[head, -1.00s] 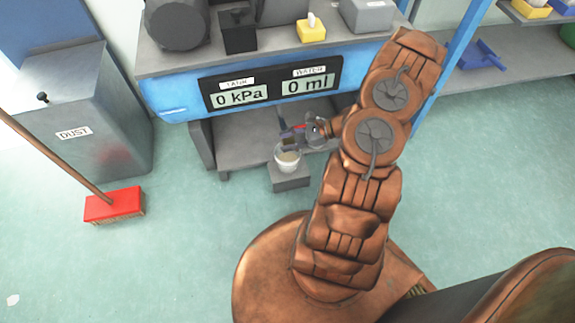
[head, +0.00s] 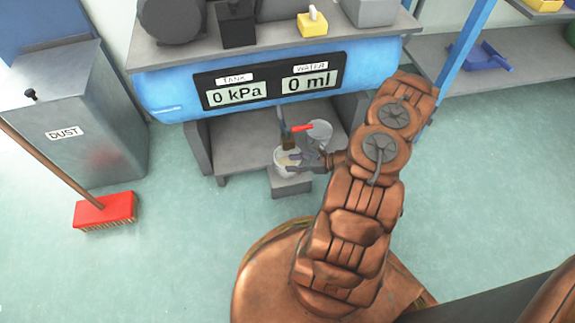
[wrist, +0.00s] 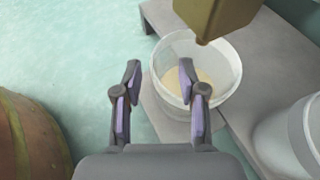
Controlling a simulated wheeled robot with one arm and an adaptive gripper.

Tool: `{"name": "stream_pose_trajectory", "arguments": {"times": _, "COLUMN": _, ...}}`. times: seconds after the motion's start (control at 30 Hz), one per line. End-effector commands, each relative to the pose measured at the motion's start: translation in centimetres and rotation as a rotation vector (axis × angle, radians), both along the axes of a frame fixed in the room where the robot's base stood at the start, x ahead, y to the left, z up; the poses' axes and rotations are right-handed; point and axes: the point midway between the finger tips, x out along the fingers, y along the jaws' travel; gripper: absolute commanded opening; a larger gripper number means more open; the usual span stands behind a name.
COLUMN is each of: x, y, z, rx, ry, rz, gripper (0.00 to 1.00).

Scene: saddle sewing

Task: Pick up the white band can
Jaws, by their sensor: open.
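A whitish, open-topped can (head: 285,167) with beige contents stands upright on a low grey block under a brown spout. It also shows in the wrist view (wrist: 228,62). I cannot make out a band on it. My gripper (head: 301,161) is beside the can at its right in the head view. In the wrist view my gripper (wrist: 159,68) is open and nothing is held between its fingers. The right finger overlaps the can's near wall in that view; I cannot tell whether they touch.
The brown spout (wrist: 222,15) hangs over the can's rim. A red lever (head: 302,127) is above. A pale round thing (wrist: 297,140) stands on the grey shelf at right. The blue tank (head: 165,92) overhangs the shelf. The floor in front is clear.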

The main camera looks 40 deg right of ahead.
Motion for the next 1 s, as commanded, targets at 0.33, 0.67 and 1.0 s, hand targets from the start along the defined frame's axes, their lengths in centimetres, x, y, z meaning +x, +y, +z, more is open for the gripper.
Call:
{"name": "stream_pose_trajectory", "arguments": {"times": 0.33, "x": 2.5, "y": 2.3, "z": -1.6, "rx": 0.001, "ry": 0.0, "rz": 0.002, "gripper": 0.41}}
{"name": "stream_pose_trajectory", "arguments": {"times": 0.67, "x": 2.5, "y": 2.3, "z": -1.6, "rx": 0.001, "ry": -0.001, "rz": 0.001, "gripper": 0.32}}
{"name": "stream_pose_trajectory", "arguments": {"times": 1.0, "x": 2.5, "y": 2.3, "z": -1.6, "rx": 0.002, "ry": 0.0, "rz": 0.001, "gripper": 0.0}}
